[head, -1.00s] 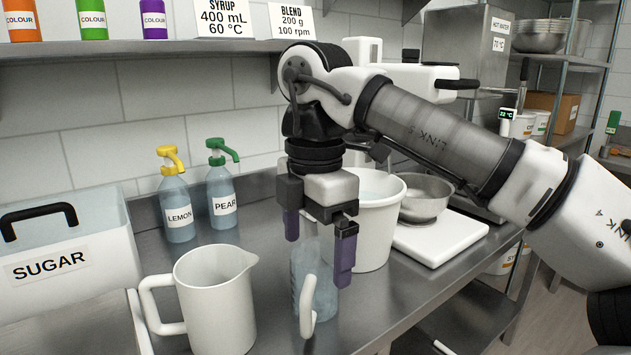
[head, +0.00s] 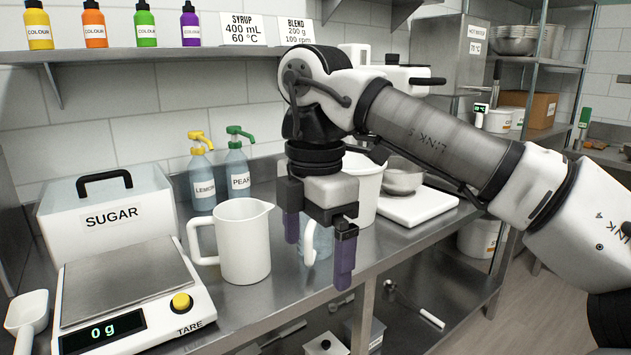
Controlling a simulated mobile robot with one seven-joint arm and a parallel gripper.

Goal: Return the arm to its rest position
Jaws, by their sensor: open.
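My gripper (head: 318,250) hangs pointing down near the front edge of the counter, in the middle of the head view. Its two purple fingers are apart with nothing held between them. The arm reaches in from the right. Behind the fingers, a clear jug (head: 308,243) with a white handle is partly hidden, and I cannot tell whether a finger touches it. A white pitcher (head: 243,250) stands upright to the left of the gripper. A white bucket (head: 367,193) stands behind the gripper, partly covered by it.
A scale (head: 127,290) reading 0 g, a scoop (head: 27,318) and a sugar bin (head: 105,212) are at left. Lemon (head: 202,178) and pear (head: 238,172) pump bottles stand behind. A bowl (head: 402,178) sits on a white slab. A shelf (head: 150,50) crosses above; a lower shelf holds utensils.

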